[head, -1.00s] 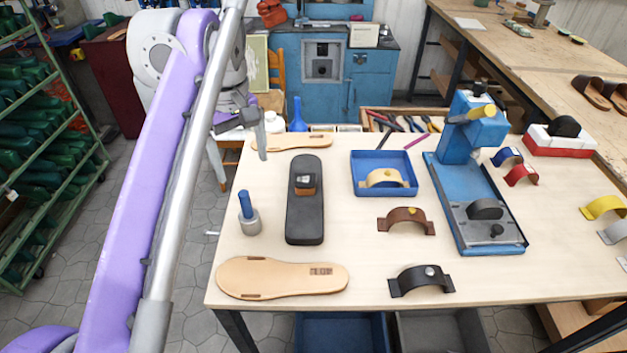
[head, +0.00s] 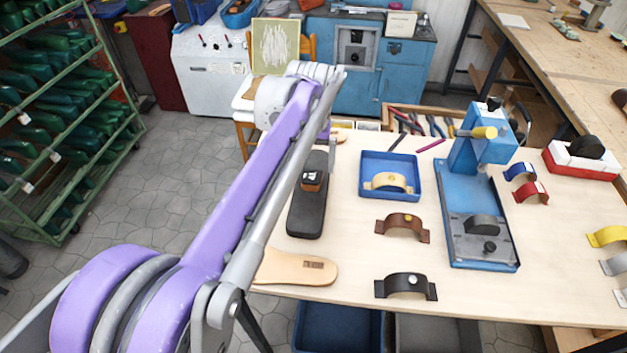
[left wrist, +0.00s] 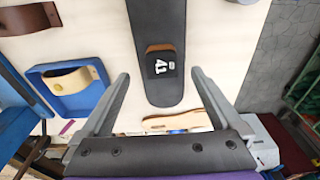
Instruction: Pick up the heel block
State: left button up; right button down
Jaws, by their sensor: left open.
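The heel block (head: 312,181) is small, brown and black, and sits on a long black sole-shaped piece (head: 305,219) at the left of the table. In the left wrist view the block (left wrist: 161,67) shows a white "41" on its dark face. My left gripper (left wrist: 160,78) is open and empty, with its fingers on either side of the black piece's end and the block between and just beyond the tips. In the head view my left gripper (head: 327,160) is at the far end of the black piece, partly hidden by my arm. My right gripper is not in view.
A blue tray (head: 369,190) with a tan strap stands right of the black piece, and brown (head: 403,227) and black (head: 406,287) straps lie in front. A blue press (head: 453,215) stands further right. A tan sole (head: 295,268) lies at the table's front left.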

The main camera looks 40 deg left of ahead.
aim_at(311, 176)
pick_arm(q)
jog(key=shift+w+a+f, duration=0.1)
jog(key=shift+w+f, duration=0.05)
jog(key=shift+f, duration=0.75)
jog(key=shift+w+a+f, duration=0.1)
jog(key=shift+a+f, duration=0.05)
jog(key=shift+f, duration=0.8)
jog(key=shift+w+a+f, duration=0.1)
jog(key=shift+w+f, duration=0.05)
jog(key=shift+f, duration=0.75)
jog(key=shift+c, duration=0.2)
